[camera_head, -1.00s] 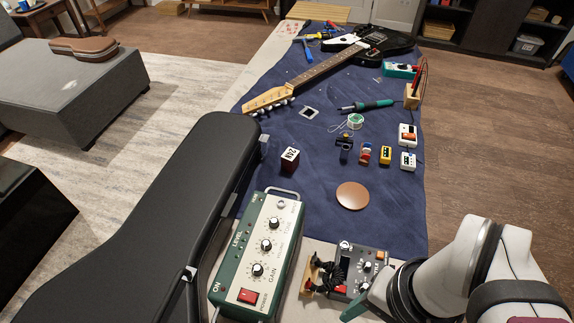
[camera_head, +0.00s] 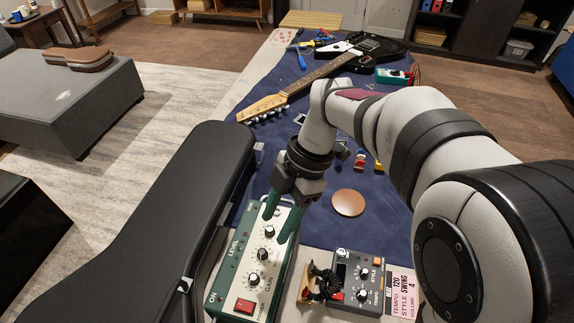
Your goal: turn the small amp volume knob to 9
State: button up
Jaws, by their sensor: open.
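The green amp box (camera_head: 224,268) with a pale panel stands at the lower centre. Its panel has a column of three dark knobs: an upper knob (camera_head: 269,231), a middle knob (camera_head: 263,254) and a lower knob (camera_head: 250,280) near the word GAIN. Which knob is the volume one, and its setting, are too small to read. My gripper (camera_head: 276,229) points down over the panel's upper end, open and empty. Its two green fingers stand on either side of the upper knob. I cannot tell whether they touch it.
A black guitar case (camera_head: 150,215) lies close left of the amp. A grey pedal (camera_head: 346,272) and a printed card (camera_head: 402,290) are to its right. A brown disc (camera_head: 348,202) lies on the blue mat (camera_head: 322,210). A guitar (camera_head: 310,78) lies farther back.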

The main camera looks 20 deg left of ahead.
aim_at(263, 251)
jog(key=x, duration=0.7)
jog(key=shift+f, duration=0.1)
jog(key=shift+c, duration=0.3)
grip_shut()
